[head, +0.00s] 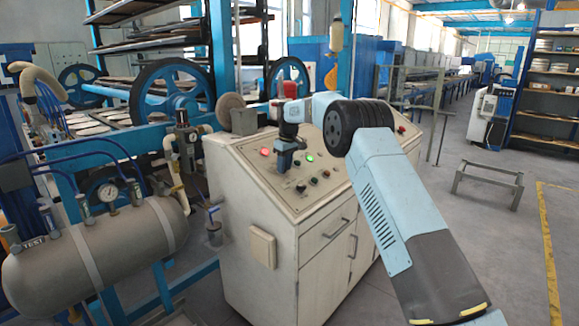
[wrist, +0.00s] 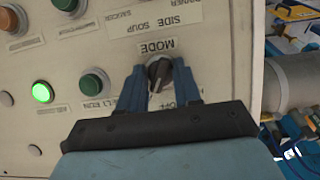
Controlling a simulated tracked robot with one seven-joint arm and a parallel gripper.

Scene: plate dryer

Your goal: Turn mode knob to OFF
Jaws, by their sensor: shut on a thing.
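The mode knob (wrist: 158,71) is a dark round knob with a light pointer line, under the label MODE in the wrist view. The pointer tilts slightly; the OFF label (wrist: 168,110) lies just beyond it toward my gripper, partly hidden by it. My gripper (wrist: 159,80) has its two blue fingers on either side of the knob and is shut on it. In the head view my gripper (head: 284,162) points down at the sloped control panel (head: 268,190), and it hides the knob there.
Near the knob are a lit green lamp (wrist: 42,92), a green button (wrist: 95,83) and further buttons on the panel. A grey air tank (head: 110,245) with gauge and hoses stands left of the white cabinet (head: 245,220).

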